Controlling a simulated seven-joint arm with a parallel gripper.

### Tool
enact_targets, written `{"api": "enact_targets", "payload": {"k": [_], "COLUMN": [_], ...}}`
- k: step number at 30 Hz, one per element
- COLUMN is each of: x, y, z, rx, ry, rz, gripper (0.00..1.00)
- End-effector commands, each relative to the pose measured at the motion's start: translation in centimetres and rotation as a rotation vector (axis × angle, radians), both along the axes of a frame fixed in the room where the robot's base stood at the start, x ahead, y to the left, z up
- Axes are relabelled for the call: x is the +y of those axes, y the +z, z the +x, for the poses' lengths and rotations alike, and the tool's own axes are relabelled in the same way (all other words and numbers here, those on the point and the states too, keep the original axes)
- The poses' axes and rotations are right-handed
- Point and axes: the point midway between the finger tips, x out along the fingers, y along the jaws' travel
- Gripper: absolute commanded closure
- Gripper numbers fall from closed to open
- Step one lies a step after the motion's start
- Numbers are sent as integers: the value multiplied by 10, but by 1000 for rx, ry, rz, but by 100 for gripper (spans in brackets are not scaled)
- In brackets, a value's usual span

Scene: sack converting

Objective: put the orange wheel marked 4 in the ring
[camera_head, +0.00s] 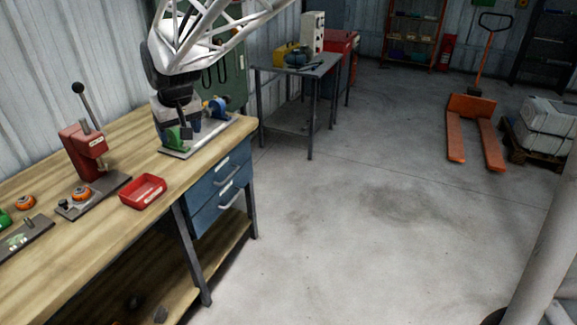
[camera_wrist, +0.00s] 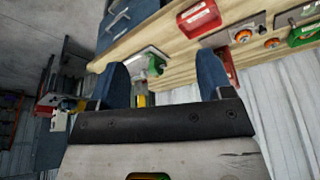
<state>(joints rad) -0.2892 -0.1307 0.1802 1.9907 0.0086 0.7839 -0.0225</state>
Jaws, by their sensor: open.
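Two orange wheels show on the wooden bench. One (camera_head: 80,194) sits on the base plate of a red lever press; it also shows in the wrist view (camera_wrist: 243,36). The other (camera_head: 25,202) lies farther left on the bench and shows in the wrist view too (camera_wrist: 272,43). No number is readable on either, so I cannot tell which is marked 4. I cannot make out the ring for certain. My gripper (camera_wrist: 161,76) is open and empty, its two blue fingers wide apart. In the head view it hangs over the bench's right end, well away from both wheels.
A red tray (camera_head: 143,191) stands right of the red press (camera_head: 84,150). A plate (camera_head: 172,152) with green and blue fixtures is near my gripper. A dark plate with green marks (camera_head: 24,238) and a green object (camera_head: 4,219) are at far left. Bare wood lies between.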

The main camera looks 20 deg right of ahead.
Motion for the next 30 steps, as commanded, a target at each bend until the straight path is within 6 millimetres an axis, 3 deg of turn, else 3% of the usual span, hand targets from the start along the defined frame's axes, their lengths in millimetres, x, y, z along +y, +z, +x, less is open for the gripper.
{"api": "enact_targets", "payload": {"k": [6,15,30], "x": [-54,-113,-179], "y": [7,4,-29], "z": [-60,-145,-288], "rx": [14,37,71], "ry": [-63,-147,-285], "rz": [-5,-11,-17], "gripper": [27,27,27]}}
